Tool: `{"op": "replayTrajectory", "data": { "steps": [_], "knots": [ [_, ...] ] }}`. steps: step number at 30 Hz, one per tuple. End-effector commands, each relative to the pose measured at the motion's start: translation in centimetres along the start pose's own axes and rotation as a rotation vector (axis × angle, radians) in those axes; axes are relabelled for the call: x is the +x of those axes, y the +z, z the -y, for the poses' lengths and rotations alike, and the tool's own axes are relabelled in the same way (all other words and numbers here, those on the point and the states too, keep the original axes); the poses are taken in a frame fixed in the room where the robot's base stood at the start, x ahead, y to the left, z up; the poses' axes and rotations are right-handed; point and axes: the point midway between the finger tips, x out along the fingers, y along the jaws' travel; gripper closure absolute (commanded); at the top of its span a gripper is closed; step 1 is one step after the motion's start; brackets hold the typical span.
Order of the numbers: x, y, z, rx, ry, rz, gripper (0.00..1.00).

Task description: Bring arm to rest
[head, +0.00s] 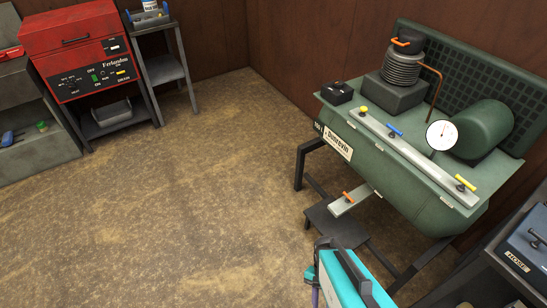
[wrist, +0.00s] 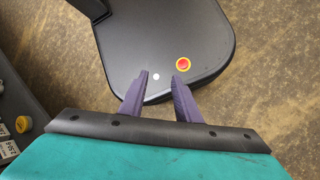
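My gripper (wrist: 163,76) shows in the wrist view as two purple fingers standing apart, with nothing between them. Below the fingers is a dark rounded panel of my own body with a red button. In the head view my teal arm end reaches in at the bottom edge, right of the middle. A bit of purple (head: 315,286) shows on its left side; the fingertips are not clear there. It appears in front of the green compressor bench (head: 400,175) and its dark step. I cannot tell if it touches anything.
A red cabinet (head: 80,60) and a grey stand (head: 165,72) are at the back left. A grey shelf (head: 35,130) is at the far left. A blue box (head: 530,250) marked HOSE is at the lower right. The brown floor (head: 190,200) between is clear.

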Motion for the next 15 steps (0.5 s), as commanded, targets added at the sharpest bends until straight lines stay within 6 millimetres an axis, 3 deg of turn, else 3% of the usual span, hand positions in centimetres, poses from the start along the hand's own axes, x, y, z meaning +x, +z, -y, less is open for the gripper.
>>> {"op": "replayTrajectory", "data": {
  "steps": [15],
  "knots": [
    [0.1, -1.0, 0.9, -0.552, -0.038, -0.085, 0.7]
  ]
}}
